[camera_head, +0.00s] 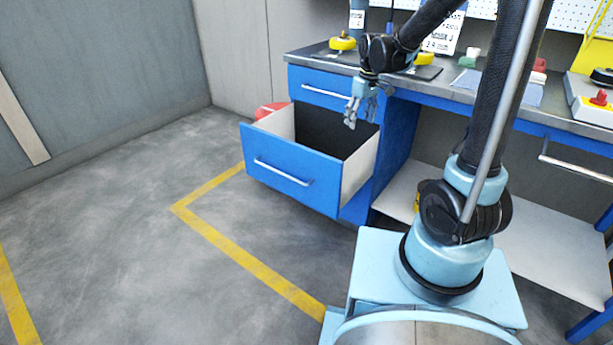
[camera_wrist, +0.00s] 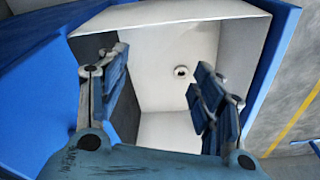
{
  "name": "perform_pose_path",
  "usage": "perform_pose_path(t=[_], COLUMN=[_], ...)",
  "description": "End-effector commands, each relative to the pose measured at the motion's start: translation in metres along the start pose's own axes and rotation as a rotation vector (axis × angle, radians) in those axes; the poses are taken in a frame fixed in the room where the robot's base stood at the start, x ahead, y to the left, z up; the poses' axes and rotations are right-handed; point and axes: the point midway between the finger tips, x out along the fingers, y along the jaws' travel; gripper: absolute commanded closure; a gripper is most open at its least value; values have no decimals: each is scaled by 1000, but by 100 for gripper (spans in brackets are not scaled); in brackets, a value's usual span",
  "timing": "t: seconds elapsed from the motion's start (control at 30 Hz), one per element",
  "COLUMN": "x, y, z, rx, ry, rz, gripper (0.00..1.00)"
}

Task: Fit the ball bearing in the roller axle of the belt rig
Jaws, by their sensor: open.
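A small ring, which looks like the ball bearing (camera_wrist: 181,72), lies on the white floor of an open blue drawer (camera_wrist: 225,12) in the wrist view. In the head view the drawer (camera_head: 262,165) is pulled out under the bench, and its near wall hides the ring. My gripper (camera_head: 360,110) is over the drawer, pointing down. It is open and empty; in the wrist view my gripper (camera_wrist: 160,75) has its fingers spread to either side, with the ring visible between them, nearer the right finger. I cannot make out the belt rig's roller axle.
The drawer walls surround the space below my gripper. Above is the bench top (camera_head: 460,80) with yellow round parts (camera_head: 343,43), a dark mat and small items. A yellow frame (camera_head: 585,60) and a red-button box (camera_head: 598,108) stand at right. The floor at left is clear.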

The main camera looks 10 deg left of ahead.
Motion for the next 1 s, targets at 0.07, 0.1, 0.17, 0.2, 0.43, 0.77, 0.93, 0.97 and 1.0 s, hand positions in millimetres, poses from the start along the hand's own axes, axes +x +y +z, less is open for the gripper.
perform_pose_path(t=[0.07,0.1,0.17,0.2,0.43,0.77,0.93,0.97,1.0], x=[14,21,32,40,88,139,150,153,158], y=[-8,-12,-19,-24,-56,-92,-95,-95,-95], z=[-22,-31,-45,-54,-102,-138,-141,-141,-141], rx=[-42,-63,-94,-113,-231,-338,-348,-348,-348], ry=[-2,-3,-4,-5,-10,-16,-17,-17,-17], rz=[-7,-10,-15,-18,-37,-53,-55,-55,-55], gripper=[39,39,39,39,39,39,39,39,39])
